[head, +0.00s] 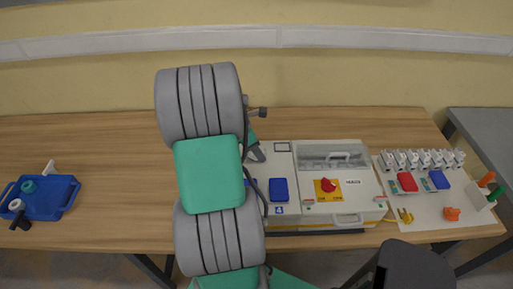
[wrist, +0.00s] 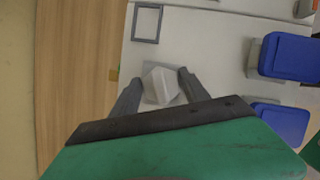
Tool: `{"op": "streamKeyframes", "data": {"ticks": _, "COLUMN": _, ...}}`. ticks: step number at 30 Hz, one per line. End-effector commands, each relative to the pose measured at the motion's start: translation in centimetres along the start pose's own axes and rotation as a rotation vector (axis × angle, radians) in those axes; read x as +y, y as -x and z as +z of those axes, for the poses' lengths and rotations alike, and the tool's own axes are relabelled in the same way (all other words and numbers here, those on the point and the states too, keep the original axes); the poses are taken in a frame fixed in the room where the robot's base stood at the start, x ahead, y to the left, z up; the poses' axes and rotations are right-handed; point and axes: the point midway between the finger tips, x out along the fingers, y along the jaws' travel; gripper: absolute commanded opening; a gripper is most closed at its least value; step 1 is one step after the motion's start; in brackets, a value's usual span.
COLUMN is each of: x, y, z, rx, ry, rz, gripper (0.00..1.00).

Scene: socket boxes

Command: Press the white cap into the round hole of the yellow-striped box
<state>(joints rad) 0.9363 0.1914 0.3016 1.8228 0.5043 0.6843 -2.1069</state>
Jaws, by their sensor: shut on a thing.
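In the wrist view my gripper (wrist: 159,82) is shut on a white, faceted cap (wrist: 161,87), held between its two dark fingers. The cap is over a light grey square on a pale box top (wrist: 215,45); I cannot tell whether it touches. The round hole is not visible. In the head view the pale box (head: 353,205) has a yellow stripe low along its front, a clear lid and a red knob on a yellow plate. My arm covers the box's left part and hides the cap there.
Blue covers (wrist: 287,57) and a dark square frame (wrist: 147,22) are beside the cap. A blue tray (head: 42,198) lies far left on the wooden table (head: 110,160). At the right, a white board (head: 425,215) bears several sockets. The table between tray and arm is clear.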

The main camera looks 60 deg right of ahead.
Motion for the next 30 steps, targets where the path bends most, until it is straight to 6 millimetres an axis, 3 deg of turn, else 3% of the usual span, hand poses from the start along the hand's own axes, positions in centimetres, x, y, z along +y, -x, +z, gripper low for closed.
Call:
{"op": "streamKeyframes", "data": {"ticks": 11, "x": -0.02, "y": -0.47, "z": -0.19, "rx": 0.000, "ry": 0.000, "rz": -0.001, "gripper": 0.11}}
{"op": "streamKeyframes", "data": {"ticks": 12, "x": 0.00, "y": -0.41, "z": -0.16, "rx": 0.000, "ry": -0.001, "rz": 0.000, "gripper": 0.56}}
{"op": "streamKeyframes", "data": {"ticks": 21, "x": -0.12, "y": -0.48, "z": -0.17, "rx": 0.000, "ry": 0.000, "rz": -0.004, "gripper": 0.79}}
{"op": "streamKeyframes", "data": {"ticks": 30, "x": -0.10, "y": -0.07, "z": -0.17, "rx": 0.000, "ry": 0.000, "rz": -0.003, "gripper": 0.79}}
